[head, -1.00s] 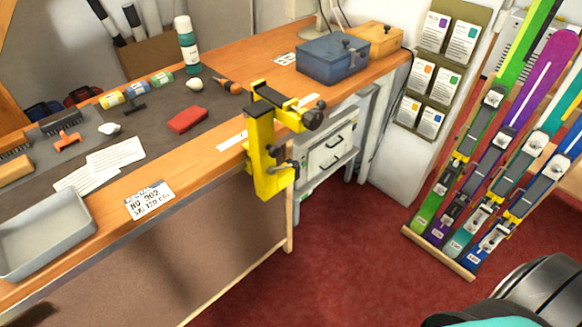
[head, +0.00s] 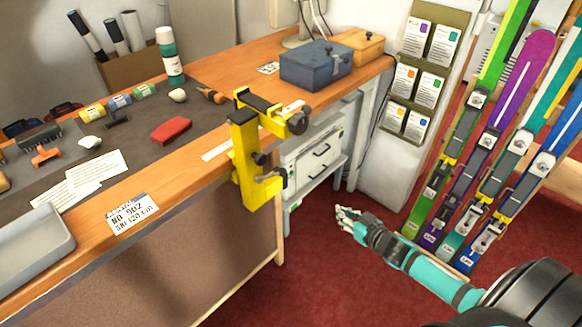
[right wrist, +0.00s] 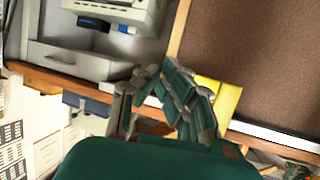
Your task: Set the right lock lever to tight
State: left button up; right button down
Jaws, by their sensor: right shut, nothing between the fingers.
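A yellow ski vise (head: 243,165) is clamped on the front edge of the bench. It has a black pad on top, a dark knob (head: 298,122) on its right arm and a small dark lever (head: 270,177) low on its right side. I cannot tell which part is the right lock lever or how it is set. My right gripper (head: 343,213) is shut and empty, over the red floor to the right of and below the vise, apart from it. In the right wrist view the gripper (right wrist: 163,68) is in front of part of the yellow vise (right wrist: 220,98). My left gripper is not in view.
The wooden bench (head: 185,189) holds a grey tray (head: 33,243), a red block (head: 171,130) and a blue box (head: 316,65). White drawers (head: 320,152) stand under the bench. Skis (head: 487,150) lean at the right. The floor between is clear.

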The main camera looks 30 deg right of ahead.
jog(key=w+a+r+n+t+y, duration=0.1)
jog(key=a+r+y, duration=0.1)
jog(key=r, duration=0.7)
jog(key=w+a+r+n+t+y, duration=0.1)
jog(key=w+a+r+y, duration=0.1)
jog(key=r, duration=0.6)
jog(key=shift+w+a+r+y+b, duration=0.2)
jog(key=shift+a+r+y+b, duration=0.25)
jog(key=shift+a, duration=0.8)
jog(key=shift+f, duration=0.1)
jog(key=w+a+f, duration=0.2)
jog(key=w, duration=0.3)
jog(key=w+a+f+p, duration=0.1)
jog(key=w+a+f, duration=0.1)
jog(key=w, duration=0.3)
jog(key=shift+f+p, duration=0.3)
